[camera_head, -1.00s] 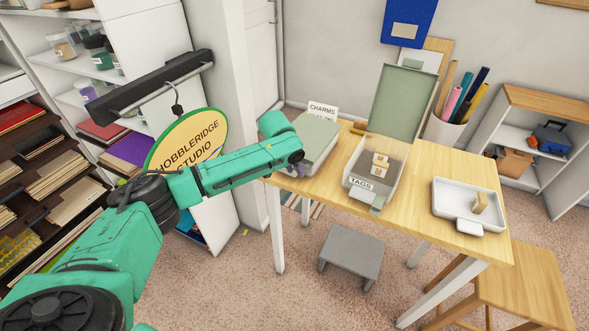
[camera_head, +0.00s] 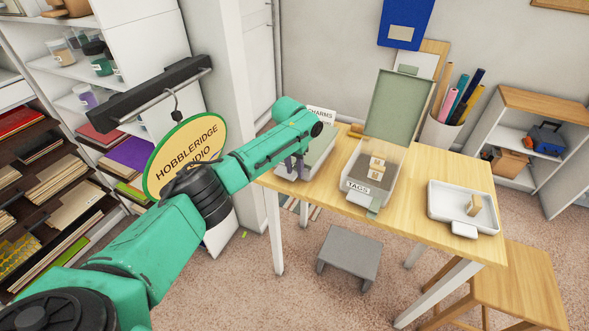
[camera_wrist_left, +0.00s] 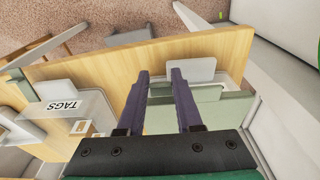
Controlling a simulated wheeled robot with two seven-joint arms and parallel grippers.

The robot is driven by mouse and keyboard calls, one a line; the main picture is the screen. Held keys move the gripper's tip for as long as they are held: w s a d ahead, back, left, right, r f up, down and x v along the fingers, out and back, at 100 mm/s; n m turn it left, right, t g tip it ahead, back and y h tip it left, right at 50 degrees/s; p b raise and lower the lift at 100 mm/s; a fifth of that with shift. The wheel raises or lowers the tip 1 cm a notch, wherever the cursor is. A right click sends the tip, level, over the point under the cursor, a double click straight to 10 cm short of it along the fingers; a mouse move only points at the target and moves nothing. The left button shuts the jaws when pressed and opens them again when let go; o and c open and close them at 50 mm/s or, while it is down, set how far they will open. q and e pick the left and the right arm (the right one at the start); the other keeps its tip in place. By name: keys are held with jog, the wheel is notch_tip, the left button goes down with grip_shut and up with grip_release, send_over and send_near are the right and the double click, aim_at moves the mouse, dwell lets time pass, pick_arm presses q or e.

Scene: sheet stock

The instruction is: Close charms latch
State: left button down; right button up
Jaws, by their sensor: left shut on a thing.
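The charms box (camera_head: 319,152) stands at the left end of the wooden table with its grey-green lid down. My left gripper (camera_head: 297,168) reaches down at the front of this box. In the left wrist view its purple fingers (camera_wrist_left: 160,73) are at the flap and shut on it, a gap showing between them. The exact contact is hard to see. My right gripper is out of view.
The TAGS box (camera_head: 384,190) stands beside it with its green lid (camera_head: 399,105) raised and small blocks inside. A white tray (camera_head: 446,212) with a wooden piece is farther right. A grey stool (camera_head: 350,254) and a wooden stool (camera_head: 520,285) stand near the table.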

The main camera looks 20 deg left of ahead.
pick_arm(q)
jog(key=c, duration=0.6)
grip_release()
jog(key=shift+o, duration=0.2)
notch_tip(320, 180, up, 14)
jog(key=s+b, duration=0.2)
jog(key=shift+a+r+b, duration=0.15)
jog(key=shift+r+b, duration=0.05)
jog(key=shift+b, duration=0.15)
